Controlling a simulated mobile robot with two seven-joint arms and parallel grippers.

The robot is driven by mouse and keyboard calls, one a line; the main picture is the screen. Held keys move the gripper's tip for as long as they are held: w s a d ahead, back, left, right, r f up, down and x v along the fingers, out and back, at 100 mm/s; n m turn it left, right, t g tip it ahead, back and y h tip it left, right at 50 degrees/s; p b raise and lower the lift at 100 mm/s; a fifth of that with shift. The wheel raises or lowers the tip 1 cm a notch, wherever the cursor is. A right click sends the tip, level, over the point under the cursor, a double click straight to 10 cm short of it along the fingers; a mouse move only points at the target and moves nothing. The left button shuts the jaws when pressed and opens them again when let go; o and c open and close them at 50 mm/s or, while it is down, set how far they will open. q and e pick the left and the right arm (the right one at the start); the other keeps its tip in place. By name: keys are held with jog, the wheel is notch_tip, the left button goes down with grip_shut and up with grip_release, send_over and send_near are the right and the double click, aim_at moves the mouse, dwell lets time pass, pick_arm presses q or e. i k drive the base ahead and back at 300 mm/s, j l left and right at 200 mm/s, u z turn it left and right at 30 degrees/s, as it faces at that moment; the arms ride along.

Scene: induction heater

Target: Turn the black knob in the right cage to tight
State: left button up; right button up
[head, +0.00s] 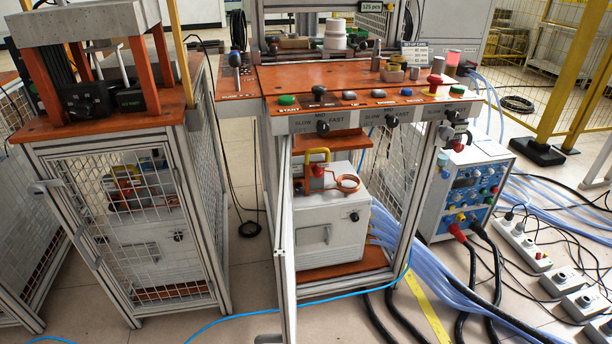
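The right cage is the aluminium frame (405,240) under the orange-topped workbench, and its door (286,240) stands open toward me, seen nearly edge-on. Inside is a white box unit (313,265) with a dark handle on its front. A small black knob (354,217) sits at the upper right of the box's front face. Its exact setting is too small to tell. Neither of my grippers is in view.
The left cage (140,235) has a shut mesh door with a similar box behind it. Black knobs (323,128) line the bench front edge. A blue hose (240,315) crosses the floor before the right cage. Thick cables (470,300) lie to the right.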

aim_at(297, 187)
jog(key=l+u, duration=0.4)
jog(key=l, duration=0.65)
jog(key=i+l+z, duration=0.25)
jog(key=z, duration=0.2)
jog(key=i+l+z, duration=0.2)
jog(key=z, duration=0.3)
jog(key=i+j, duration=0.15)
jog(key=i, duration=0.05)
